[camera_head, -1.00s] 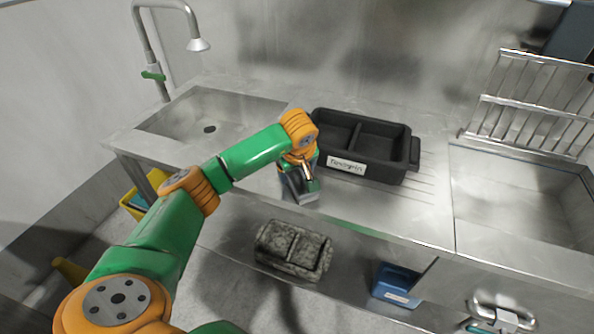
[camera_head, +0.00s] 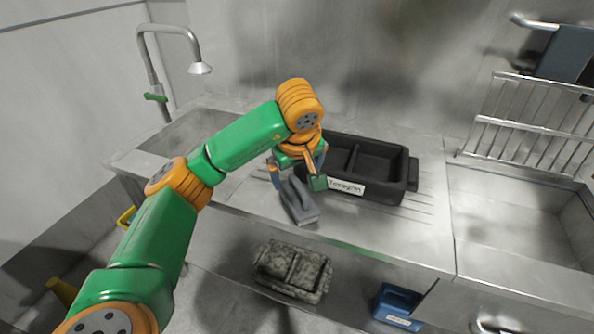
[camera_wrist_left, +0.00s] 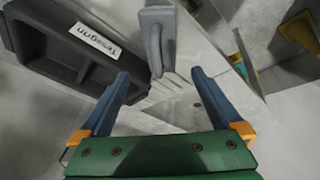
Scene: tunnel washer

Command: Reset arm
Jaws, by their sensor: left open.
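My left arm reaches in from the left over the counter. My left gripper (camera_head: 297,179) is open and empty, with its fingers spread. A grey block with a handle (camera_head: 302,207) rests on the counter near its front edge, just below and in front of the gripper. In the left wrist view the block (camera_wrist_left: 158,37) lies beyond the gap between the fingertips of the gripper (camera_wrist_left: 161,76), apart from them. My right gripper is out of view.
A black two-compartment tray (camera_head: 400,192) with a white label stands right of the gripper. Sinks lie left (camera_head: 180,138) and right (camera_head: 520,215), with a tap (camera_head: 168,28) at the left. A metal rack (camera_head: 530,125) is at the back right. A speckled tray (camera_head: 292,270) and blue container (camera_head: 397,305) sit below.

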